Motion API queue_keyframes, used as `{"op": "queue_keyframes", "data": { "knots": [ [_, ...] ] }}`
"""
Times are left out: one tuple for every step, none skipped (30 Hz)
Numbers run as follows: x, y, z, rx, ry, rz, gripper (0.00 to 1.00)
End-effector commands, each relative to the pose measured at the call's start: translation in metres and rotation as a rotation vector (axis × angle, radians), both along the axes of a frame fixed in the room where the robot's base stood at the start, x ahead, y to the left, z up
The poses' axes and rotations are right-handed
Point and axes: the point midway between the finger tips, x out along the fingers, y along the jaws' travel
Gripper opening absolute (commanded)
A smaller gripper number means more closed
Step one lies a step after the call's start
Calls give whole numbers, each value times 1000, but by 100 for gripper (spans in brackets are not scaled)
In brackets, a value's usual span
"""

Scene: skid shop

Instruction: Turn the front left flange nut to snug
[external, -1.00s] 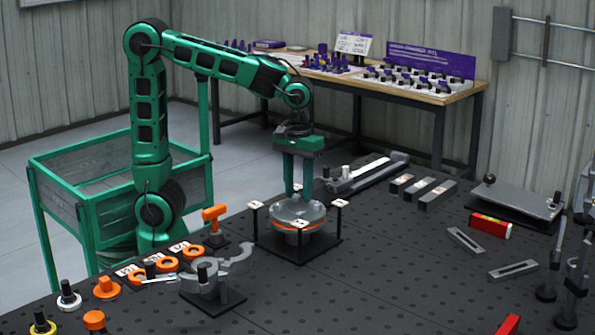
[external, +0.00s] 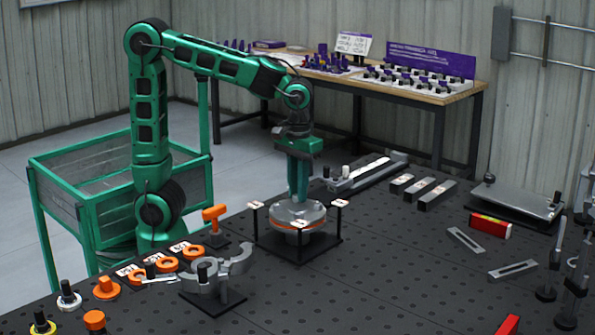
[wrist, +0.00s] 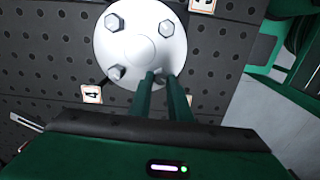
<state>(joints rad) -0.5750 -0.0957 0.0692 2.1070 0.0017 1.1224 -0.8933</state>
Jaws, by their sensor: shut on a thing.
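The round grey flange (external: 284,213) sits on a black stand with an orange band under its rim. The wrist view shows it from above as a pale disc (wrist: 138,58) with a raised centre. Three hex nuts show on it: an upper left nut (wrist: 112,22), an upper right nut (wrist: 167,28) and a lower left nut (wrist: 116,73). My gripper (external: 299,199) points straight down at the flange top. In the wrist view its fingertips (wrist: 160,75) are shut on the fourth nut, at the lower right of the disc. The fingers mostly hide that nut.
Small marked plates (external: 340,203) stand at the corners of the stand. A grey curved clamp (external: 236,262) and an orange-topped post (external: 214,215) stand nearby to the left. Grey bars (external: 436,195) lie to the right.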

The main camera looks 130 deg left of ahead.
Motion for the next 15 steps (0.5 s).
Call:
{"op": "queue_keyframes", "data": {
  "knots": [
    [3, 0, 1, 4, -6, -35, 0],
    [3, 0, 1, 4, -6, -55, 0],
    [3, 0, 1, 4, -6, -84, 0],
    [3, 0, 1, 3, -6, -106, 0],
    [4, 0, 2, 4, -6, -128, 0],
    [4, 0, 2, 4, -6, -157, 0],
    [4, 0, 2, 4, -7, -178, 0],
    [4, 0, 2, 4, -7, -200, 0],
    [4, 0, 2, 4, -7, -228, 0],
    [5, 0, 2, 5, -8, -248, 0],
    [5, 0, 2, 5, -8, -266, 0],
    [5, 0, 2, 5, -8, -291, 0],
    [5, 0, 2, 5, -9, -307, 0],
    [5, 0, 2, 6, -9, -323, 0],
    [5, 0, 2, 6, -9, -343, 0]
  ]
}}
